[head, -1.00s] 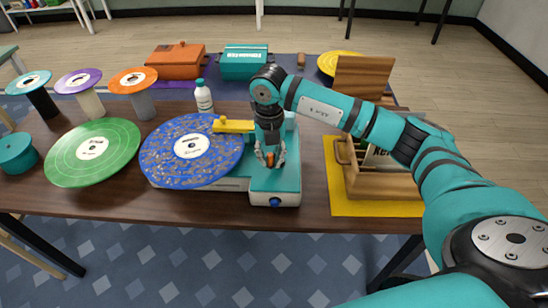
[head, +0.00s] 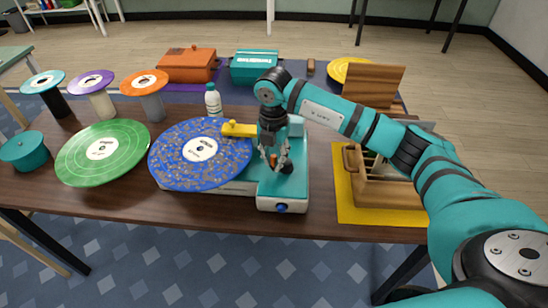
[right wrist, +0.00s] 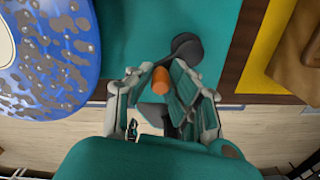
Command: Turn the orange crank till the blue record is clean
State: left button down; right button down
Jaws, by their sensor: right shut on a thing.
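The blue record (head: 178,160) lies on the turntable machine (head: 283,188), its face covered in many grey-brown specks around a white label. It also shows in the right wrist view (right wrist: 50,90), with spots still thick on it. The orange crank handle (right wrist: 160,80) stands between the fingertips of my right gripper (right wrist: 163,90), which is shut on it. The dark crank arm (right wrist: 187,46) reaches up and right from the handle. In the head view my right gripper (head: 275,158) is over the teal right part of the machine and partly hides the crank. My left gripper is not in view.
A yellow arm (head: 240,130) reaches over the record's edge. A green record (head: 78,165) lies to the left, with several disc-topped stands behind. A white bottle (head: 213,101) stands behind the blue record. A wooden crate (head: 385,190) is on a yellow mat (head: 347,212) at right.

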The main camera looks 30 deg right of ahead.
jog(key=shift+w+r, duration=0.1)
jog(key=shift+r, duration=0.1)
jog(key=c, duration=1.2)
grip_release()
jog(key=shift+f, duration=0.1)
notch_tip(320, 180, up, 12)
